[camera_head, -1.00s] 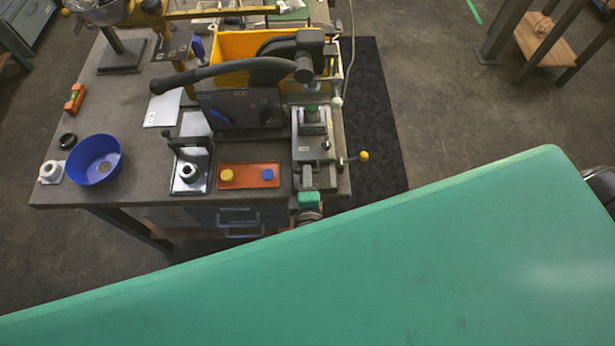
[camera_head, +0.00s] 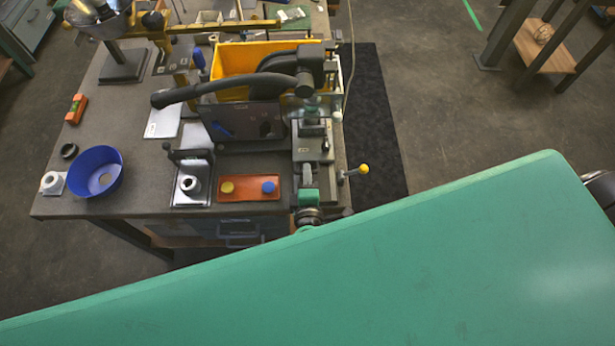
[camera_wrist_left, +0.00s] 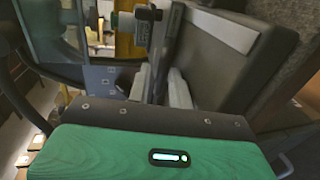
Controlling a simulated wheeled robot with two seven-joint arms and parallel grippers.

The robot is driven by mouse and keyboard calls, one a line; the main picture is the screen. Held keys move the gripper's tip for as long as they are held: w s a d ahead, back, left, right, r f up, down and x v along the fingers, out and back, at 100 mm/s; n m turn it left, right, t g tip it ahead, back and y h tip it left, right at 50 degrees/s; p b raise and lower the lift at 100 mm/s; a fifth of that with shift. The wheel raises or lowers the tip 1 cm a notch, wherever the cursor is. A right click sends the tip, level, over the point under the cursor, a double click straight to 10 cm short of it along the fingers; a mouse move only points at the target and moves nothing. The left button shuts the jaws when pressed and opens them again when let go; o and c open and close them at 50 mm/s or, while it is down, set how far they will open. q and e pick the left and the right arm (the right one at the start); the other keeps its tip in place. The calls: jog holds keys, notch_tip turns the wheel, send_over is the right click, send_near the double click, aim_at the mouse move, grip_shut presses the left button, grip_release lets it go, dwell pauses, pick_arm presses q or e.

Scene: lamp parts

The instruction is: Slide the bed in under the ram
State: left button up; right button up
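The press stands at the right end of the bench. Its dark ram head (camera_head: 304,88) has a long black lever (camera_head: 200,92) reaching left. The grey bed (camera_head: 313,147) lies in line in front of it, with a green round part (camera_head: 312,112) at its far end, close below the ram head. My left gripper (camera_head: 308,178) is at the bed's near end, its green body partly hidden by my own green cover. In the left wrist view two pale fingers (camera_wrist_left: 160,87) stand apart with grey metal between them; their grip is unclear. My right gripper is out of view.
A yellow bin (camera_head: 235,58) stands behind the press. A yellow-knobbed lever (camera_head: 364,168) sticks out right of the bed. An orange tray (camera_head: 250,196), a small stand (camera_head: 191,187) and a blue bowl (camera_head: 78,180) are to the left on the bench.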

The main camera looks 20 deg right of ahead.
pick_arm(q)
jog(key=shift+s, duration=0.1)
jog(key=shift+s+a, duration=0.2)
jog(key=shift+s, duration=0.4)
jog(key=b+v, duration=0.2)
jog(key=v, duration=1)
jog(key=shift+s+r, duration=0.15)
jog(key=shift+r, duration=0.1)
jog(key=shift+a, duration=0.1)
